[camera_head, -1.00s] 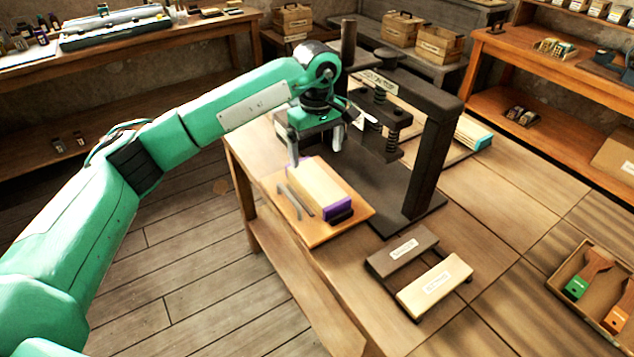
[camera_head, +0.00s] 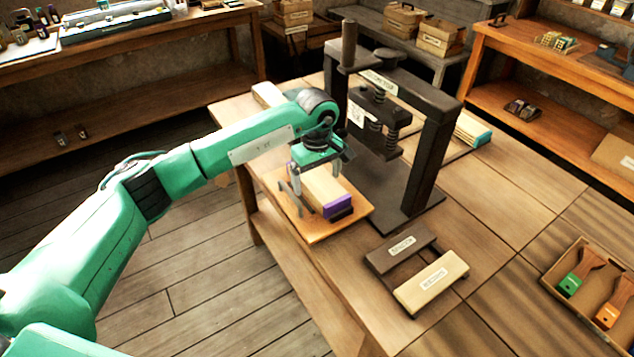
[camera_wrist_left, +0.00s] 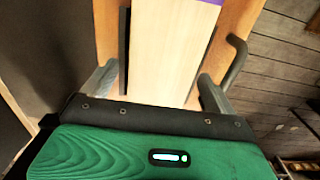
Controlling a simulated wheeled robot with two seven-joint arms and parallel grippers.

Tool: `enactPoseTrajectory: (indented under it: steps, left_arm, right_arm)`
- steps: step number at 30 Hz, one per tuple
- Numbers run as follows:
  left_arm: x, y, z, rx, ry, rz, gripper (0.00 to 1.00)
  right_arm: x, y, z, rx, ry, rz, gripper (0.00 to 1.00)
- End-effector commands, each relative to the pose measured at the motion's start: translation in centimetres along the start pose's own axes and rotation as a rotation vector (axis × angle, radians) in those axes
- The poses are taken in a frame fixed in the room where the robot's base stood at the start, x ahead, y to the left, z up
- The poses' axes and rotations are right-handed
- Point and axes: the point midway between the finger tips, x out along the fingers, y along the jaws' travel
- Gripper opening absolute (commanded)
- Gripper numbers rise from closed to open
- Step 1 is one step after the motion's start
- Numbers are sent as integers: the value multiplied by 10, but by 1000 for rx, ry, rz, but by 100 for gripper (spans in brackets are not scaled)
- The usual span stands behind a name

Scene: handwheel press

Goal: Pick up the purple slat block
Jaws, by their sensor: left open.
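The purple slat block (camera_head: 326,193) is a pale wooden block with a purple end, lying on an orange-brown board (camera_head: 306,237) near the table's left edge. My left gripper (camera_head: 317,180) is open, low over the far part of the block. In the left wrist view the pale top of the block (camera_wrist_left: 168,50) runs between the two open fingers (camera_wrist_left: 154,88), with a strip of purple at the top edge. Contact cannot be told. My right gripper is not in view.
A dark handwheel press (camera_head: 430,150) stands right of the block. A grey bent rod (camera_head: 290,198) lies along the board's left side. Dark and pale labelled pieces (camera_head: 432,283) sit in front. A box of brushes (camera_head: 550,277) is at the right.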

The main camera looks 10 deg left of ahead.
Motion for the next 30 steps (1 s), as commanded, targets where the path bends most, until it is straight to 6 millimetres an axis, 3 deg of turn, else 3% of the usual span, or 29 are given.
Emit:
enactPoseTrajectory:
  steps: [2, 10, 20, 30]
  left_arm:
    - [0, 0, 0, 0, 0, 0, 87]
    - [0, 0, 0, 0, 0, 0, 34]
    - [-3, 0, 0, 0, 1, 1, 33]
    - [-23, 0, 3, -6, 1, 1, 33]
  right_arm:
    - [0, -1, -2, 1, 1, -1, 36]
    - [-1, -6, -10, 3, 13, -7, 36]
    - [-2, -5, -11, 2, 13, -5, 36]
    - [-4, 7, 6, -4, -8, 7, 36]
